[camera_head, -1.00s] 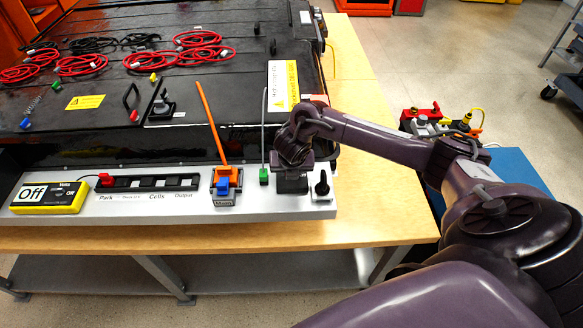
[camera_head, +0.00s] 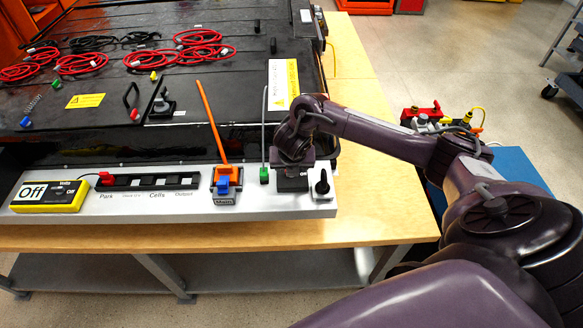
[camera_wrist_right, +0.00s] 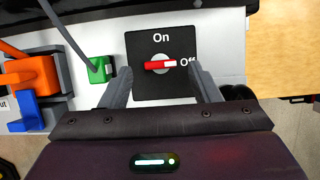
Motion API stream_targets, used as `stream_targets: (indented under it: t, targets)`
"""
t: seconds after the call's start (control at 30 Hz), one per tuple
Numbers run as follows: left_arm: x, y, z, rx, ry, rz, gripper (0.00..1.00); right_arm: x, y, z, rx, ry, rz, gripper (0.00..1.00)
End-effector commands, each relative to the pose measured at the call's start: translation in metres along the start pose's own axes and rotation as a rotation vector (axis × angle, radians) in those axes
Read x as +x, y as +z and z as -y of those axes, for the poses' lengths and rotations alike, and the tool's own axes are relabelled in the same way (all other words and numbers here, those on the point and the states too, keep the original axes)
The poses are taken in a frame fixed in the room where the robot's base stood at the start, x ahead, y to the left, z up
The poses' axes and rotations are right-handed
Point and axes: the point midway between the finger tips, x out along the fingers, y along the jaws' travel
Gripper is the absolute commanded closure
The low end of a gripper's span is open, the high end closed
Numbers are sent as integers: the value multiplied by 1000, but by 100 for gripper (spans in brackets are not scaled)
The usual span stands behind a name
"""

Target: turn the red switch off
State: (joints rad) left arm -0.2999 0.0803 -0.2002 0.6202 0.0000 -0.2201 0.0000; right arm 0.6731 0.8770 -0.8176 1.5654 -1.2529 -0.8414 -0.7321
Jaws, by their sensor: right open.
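The red switch (camera_wrist_right: 158,66) shows in the right wrist view on a black plate (camera_wrist_right: 150,90) marked On at the top and Off at the right. Its handle lies level, with its white end pointing right at Off. My right gripper (camera_wrist_right: 160,70) is open, with one finger on each side of the handle and a gap to each; I cannot tell how far above the plate the tips are. In the head view my right gripper (camera_head: 293,162) is over the black plate (camera_head: 293,184) and hides the handle. My left gripper is not in view.
A black knob (camera_head: 322,186) stands just right of the plate. A green block (camera_head: 264,175) with a grey cable stands left of it. Further left are an orange and blue connector (camera_head: 223,178) and a yellow meter (camera_head: 49,195) reading Off.

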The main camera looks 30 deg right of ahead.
Motion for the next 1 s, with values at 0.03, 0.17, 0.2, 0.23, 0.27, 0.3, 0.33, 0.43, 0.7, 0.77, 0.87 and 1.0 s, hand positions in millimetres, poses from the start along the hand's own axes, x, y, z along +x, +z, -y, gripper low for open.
stream_targets:
  t: [0.03,0.17,0.2,0.23,0.27,0.3,0.33,0.43,0.7,0.77,0.87,1.0]
  targets:
    - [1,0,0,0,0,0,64,-10,1,0,-2,2,5,44]
    - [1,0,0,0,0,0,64,-33,2,-1,-2,3,5,44]
    - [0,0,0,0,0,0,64,-40,2,0,-2,2,5,44]
    - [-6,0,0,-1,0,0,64,-47,3,0,-2,1,5,44]
    - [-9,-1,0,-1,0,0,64,-51,3,0,-1,0,6,44]
    - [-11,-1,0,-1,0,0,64,-55,3,0,-3,0,6,44]
    - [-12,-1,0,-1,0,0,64,-57,3,0,-1,-1,5,44]
    - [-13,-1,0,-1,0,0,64,-61,1,0,0,-1,3,44]
    - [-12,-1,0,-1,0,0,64,-61,0,0,1,-1,2,44]
    - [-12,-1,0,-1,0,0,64,-61,0,0,1,-1,2,44]
    - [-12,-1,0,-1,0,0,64,-61,0,0,1,-1,2,44]
    - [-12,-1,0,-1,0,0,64,-60,-2,-2,3,5,1,44]
